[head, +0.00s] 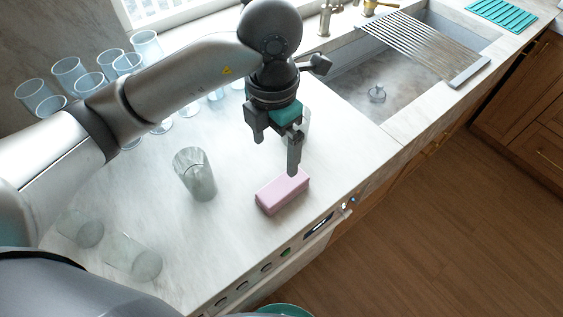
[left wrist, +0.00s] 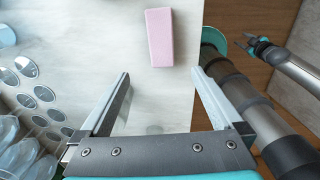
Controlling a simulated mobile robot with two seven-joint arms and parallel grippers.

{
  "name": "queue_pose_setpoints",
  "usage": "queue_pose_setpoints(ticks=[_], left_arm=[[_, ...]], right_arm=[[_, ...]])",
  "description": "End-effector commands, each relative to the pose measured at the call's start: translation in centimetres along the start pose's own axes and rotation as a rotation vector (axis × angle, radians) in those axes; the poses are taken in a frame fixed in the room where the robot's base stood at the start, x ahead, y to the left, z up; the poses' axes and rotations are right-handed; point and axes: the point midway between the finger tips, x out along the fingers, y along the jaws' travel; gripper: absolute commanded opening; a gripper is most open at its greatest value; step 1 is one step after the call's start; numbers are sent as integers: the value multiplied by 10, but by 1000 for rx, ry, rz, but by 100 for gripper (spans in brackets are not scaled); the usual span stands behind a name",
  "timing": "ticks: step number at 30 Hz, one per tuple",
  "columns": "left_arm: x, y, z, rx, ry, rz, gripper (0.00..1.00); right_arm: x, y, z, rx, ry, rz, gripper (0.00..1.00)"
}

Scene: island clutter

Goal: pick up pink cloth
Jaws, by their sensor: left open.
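The pink cloth (head: 283,191) looks like a folded pink block and lies on the pale countertop near its front edge. It also shows at the top middle of the left wrist view (left wrist: 159,37), fully visible and apart from the fingers. My left gripper (head: 297,150) is open and empty. It hangs just above and behind the cloth in the head view; one fingertip overlaps the cloth's far edge there. In the left wrist view, the cloth lies beyond the gap between my left fingertips (left wrist: 161,76). My right gripper (left wrist: 256,44) appears small at the upper right of that view; its jaws are unclear.
A clear glass (head: 195,174) stands left of the cloth. Several glasses (head: 68,74) cluster at the back left, and more glassware (head: 133,258) is at the near left. A sink (head: 377,92) with a drying rack (head: 424,45) lies right. Counter around the cloth is clear.

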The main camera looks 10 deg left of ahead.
Motion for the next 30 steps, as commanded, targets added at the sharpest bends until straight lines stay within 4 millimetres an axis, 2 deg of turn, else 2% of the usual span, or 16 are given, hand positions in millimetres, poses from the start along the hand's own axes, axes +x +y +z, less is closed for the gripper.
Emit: queue_pose_setpoints(ticks=[6, 9, 15, 22, 30], left_arm=[[37, -1, -1, -1, 7, -5, 100], [59, -1, -2, -1, 8, -5, 100], [91, -1, -1, 0, 4, -4, 100], [107, -1, -1, 0, 4, -4, 100], [145, 0, -1, 0, 3, -3, 100]], right_arm=[[2, 5, 29, -5, -44, 6, 50], [1, 6, 35, -6, -54, 8, 50], [3, 8, 32, -5, -49, 10, 50], [3, 10, 22, -3, -32, 12, 50], [2, 9, 22, -2, -31, 12, 50]])
